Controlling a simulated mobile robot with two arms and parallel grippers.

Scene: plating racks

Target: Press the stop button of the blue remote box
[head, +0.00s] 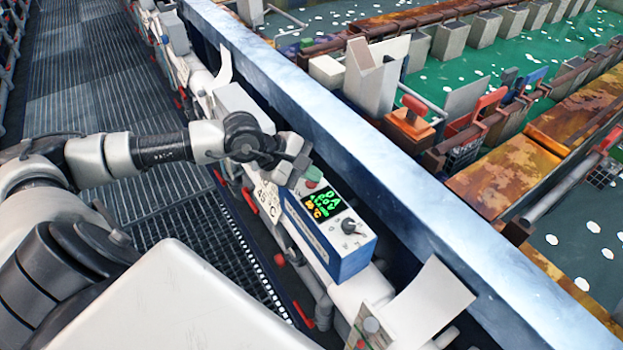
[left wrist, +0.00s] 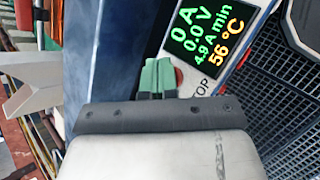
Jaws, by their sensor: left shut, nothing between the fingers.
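The blue remote box (head: 352,262) is mounted on the rail beside the walkway in the head view. Its lit display (head: 322,203) also shows in the left wrist view (left wrist: 208,35), reading 0 A, 0.0 V and 56 °C. A dark knob (head: 348,226) is at its near end. The red stop button (left wrist: 179,76) is partly hidden behind my left gripper (left wrist: 158,79), with part of the STOP lettering (left wrist: 202,86) beside it. My left gripper's green fingers are shut and empty, right by the button. I cannot tell whether they touch it. My right gripper is not in view.
A long blue-white ledge (head: 400,215) runs beside the box, with green tanks and rusty racks beyond it. A bent white plate (head: 432,302) stands nearer on the rail. Dark grating walkway (head: 90,70) lies to the left.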

